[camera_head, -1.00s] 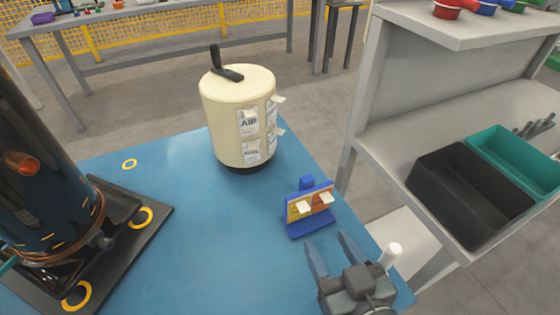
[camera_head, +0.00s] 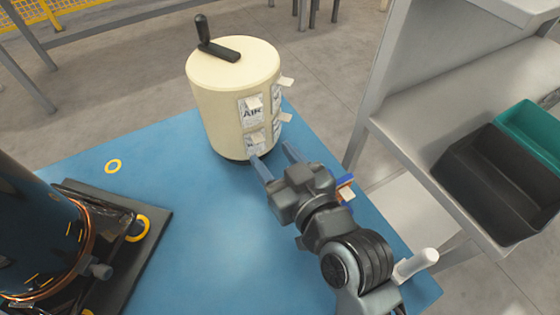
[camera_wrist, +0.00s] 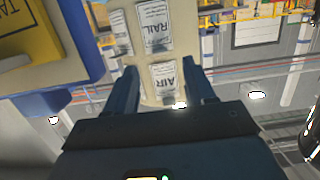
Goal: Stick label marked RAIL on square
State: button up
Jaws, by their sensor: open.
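A cream canister (camera_head: 222,110) with a black handle on top stands on the blue table top and carries several white labels with tabs. The label marked AIR (camera_head: 251,112) is the upper front one; the label marked RAIL (camera_wrist: 157,24) reads clearly in the wrist view, where AIR (camera_wrist: 167,80) also shows. My gripper (camera_head: 272,154) is open and empty, its fingertips close to the canister's lower labels; contact cannot be told. A blue stand (camera_head: 345,181) is mostly hidden behind my gripper. Its yellow square (camera_wrist: 24,32) shows in the wrist view, partly cut off.
A dark machine (camera_head: 35,235) on a black base stands at the left of the table (camera_head: 180,250). A grey shelf (camera_head: 405,115) at the right holds a black bin (camera_head: 495,185) and a teal bin (camera_head: 535,125). The table's middle is clear.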

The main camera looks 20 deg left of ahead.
aim_at(260, 142)
jog(key=shift+x, duration=2.7)
grip_shut()
